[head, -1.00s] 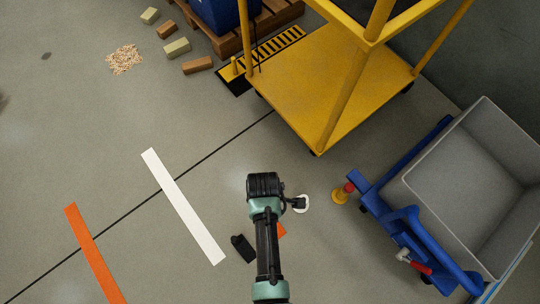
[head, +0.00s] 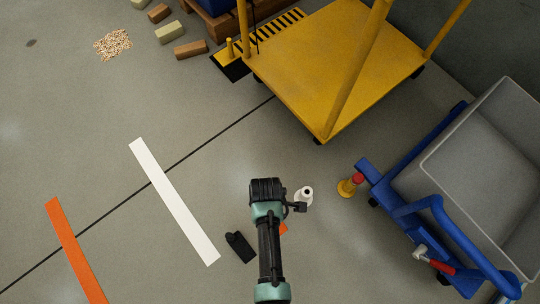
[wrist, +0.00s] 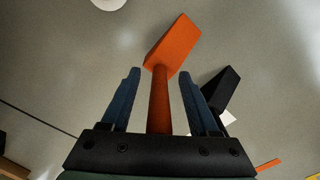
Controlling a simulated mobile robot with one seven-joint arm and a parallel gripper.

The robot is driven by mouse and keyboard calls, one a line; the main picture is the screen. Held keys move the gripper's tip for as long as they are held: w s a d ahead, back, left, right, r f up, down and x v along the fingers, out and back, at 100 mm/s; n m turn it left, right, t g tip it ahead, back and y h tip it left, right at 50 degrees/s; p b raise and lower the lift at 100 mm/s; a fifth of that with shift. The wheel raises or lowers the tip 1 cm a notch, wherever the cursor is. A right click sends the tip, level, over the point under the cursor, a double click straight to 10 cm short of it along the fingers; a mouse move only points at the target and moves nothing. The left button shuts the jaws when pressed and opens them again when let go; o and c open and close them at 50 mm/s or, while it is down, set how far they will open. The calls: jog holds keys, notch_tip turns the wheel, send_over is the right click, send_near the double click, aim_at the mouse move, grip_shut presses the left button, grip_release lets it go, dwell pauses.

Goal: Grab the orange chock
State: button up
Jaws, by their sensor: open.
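The orange chock (wrist: 174,45) lies on the floor in the wrist view, a wedge-like block with a round orange handle (wrist: 160,100). The handle runs between the two blue fingers of my gripper (wrist: 160,78), with gaps on both sides. The fingers are open, and the block lies past their tips. In the head view only a small orange corner (head: 284,229) shows beside my arm; the rest is hidden. My gripper (head: 266,188) points down there, its fingers hidden.
A black chock (head: 240,246) lies close by, left of my arm; it also shows in the wrist view (wrist: 220,88). A white round object (head: 304,196) and a yellow-and-red item (head: 350,185) stand to the right. A yellow cart (head: 330,70) and blue trolley (head: 420,215) stand beyond.

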jog(key=shift+f, duration=0.45)
jog(key=shift+r, duration=0.1)
jog(key=shift+c, duration=0.3)
grip_shut()
